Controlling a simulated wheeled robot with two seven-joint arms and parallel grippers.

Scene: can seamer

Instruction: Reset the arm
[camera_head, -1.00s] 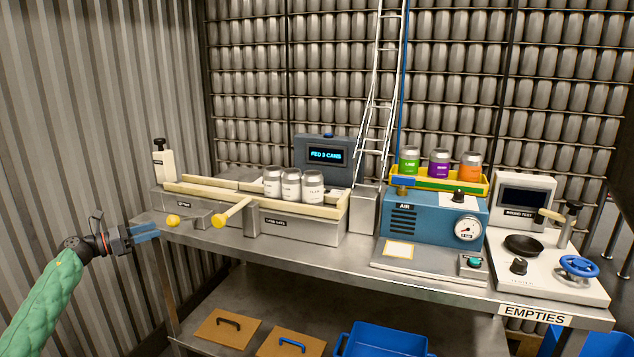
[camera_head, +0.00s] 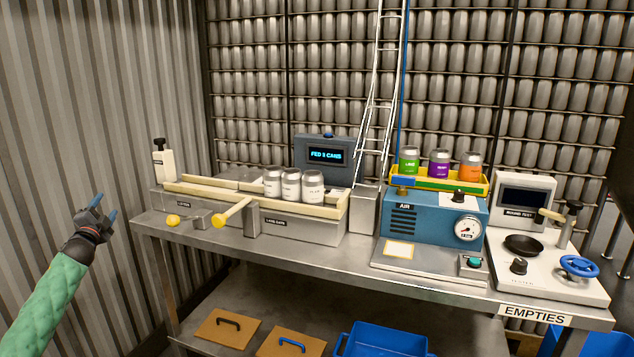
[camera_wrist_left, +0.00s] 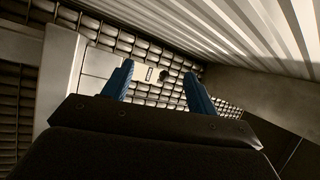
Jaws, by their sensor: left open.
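My left gripper (camera_head: 105,209) has dark jaws with blue fingertips and a green-sleeved arm. It stands in the air left of the bench, in front of the corrugated wall, with its fingers pointing up. In the left wrist view its two blue fingers (camera_wrist_left: 158,88) are spread apart with nothing between them. It touches nothing on the bench. My right gripper is in neither view.
The metal bench (camera_head: 345,262) holds a can lane with yellow-knobbed levers (camera_head: 232,212) and three silver cans (camera_head: 291,184). A display (camera_head: 325,155), a blue air unit (camera_head: 433,220) and a white tester (camera_head: 545,265) stand further right. Blue bins (camera_head: 385,340) sit below.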

